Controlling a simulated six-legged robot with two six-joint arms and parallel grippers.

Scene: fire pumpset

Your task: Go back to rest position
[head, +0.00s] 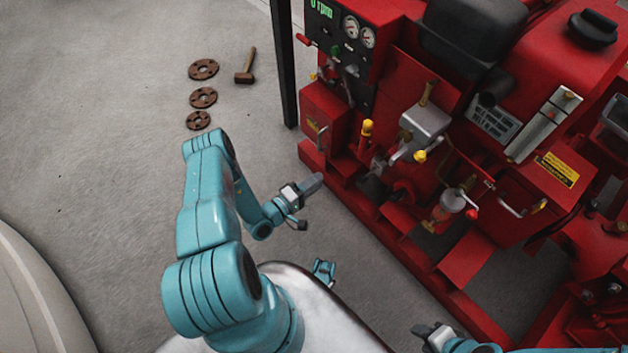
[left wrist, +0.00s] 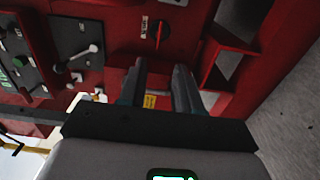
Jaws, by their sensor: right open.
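My left gripper (head: 311,201) is in the middle of the head view, beside the near left edge of the red pumpset (head: 348,183). Its two fingers are apart with nothing between them. My right gripper (head: 428,333) is at the bottom edge of the head view, near the pumpset's base. It is open, and I see nothing held in it.
The control panel with gauges (head: 359,34) and a yellow-topped lever (head: 366,128) face my left arm. The grey floor on the left is mostly clear. A dark post (head: 284,65) stands behind.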

